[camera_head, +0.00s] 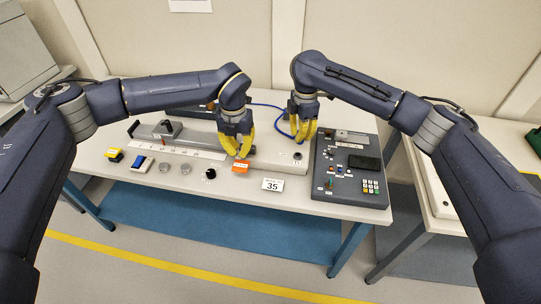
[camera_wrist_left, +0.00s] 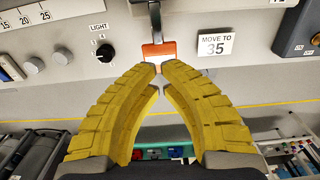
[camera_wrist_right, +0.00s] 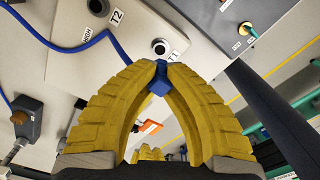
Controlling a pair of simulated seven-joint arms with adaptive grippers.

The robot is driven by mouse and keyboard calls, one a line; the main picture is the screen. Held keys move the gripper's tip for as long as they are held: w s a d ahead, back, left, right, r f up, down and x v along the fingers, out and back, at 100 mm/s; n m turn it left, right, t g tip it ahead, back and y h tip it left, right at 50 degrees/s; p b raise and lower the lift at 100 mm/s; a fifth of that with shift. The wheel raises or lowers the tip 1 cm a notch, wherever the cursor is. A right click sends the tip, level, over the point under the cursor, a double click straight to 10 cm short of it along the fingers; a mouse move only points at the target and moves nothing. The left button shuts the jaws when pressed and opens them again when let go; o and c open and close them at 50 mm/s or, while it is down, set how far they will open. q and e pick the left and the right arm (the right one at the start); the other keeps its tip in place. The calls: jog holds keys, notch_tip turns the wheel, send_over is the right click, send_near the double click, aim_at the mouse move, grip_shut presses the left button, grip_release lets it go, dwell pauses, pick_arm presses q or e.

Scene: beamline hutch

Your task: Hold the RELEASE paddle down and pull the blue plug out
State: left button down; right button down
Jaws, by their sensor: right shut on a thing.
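The orange RELEASE paddle (camera_head: 241,166) is at the front of the white console, right of the black knob. It also shows in the left wrist view (camera_wrist_left: 158,50), on a dark lever. My left gripper (camera_head: 239,153) has its yellow fingertips together at the paddle's edge; whether they press it down, I cannot tell. My right gripper (camera_head: 303,136) is shut on the blue plug (camera_wrist_right: 159,80). The T1 socket (camera_wrist_right: 160,47) shows its dark hole, with the plug apart from it in the picture. The blue cable (camera_wrist_right: 88,43) runs off behind the fingers.
A grey control box (camera_head: 350,185) with a keypad stands to the right of the console. A "MOVE TO 35" card (camera_head: 272,185) is on the front. The T2 socket (camera_wrist_right: 98,7) lies near T1. Knobs, a blue switch (camera_head: 142,164) and a yellow button (camera_head: 114,155) are at left.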

pick_arm(q)
notch_tip(320, 180, up, 11)
jog(key=shift+r, duration=0.15)
dwell(0.4)
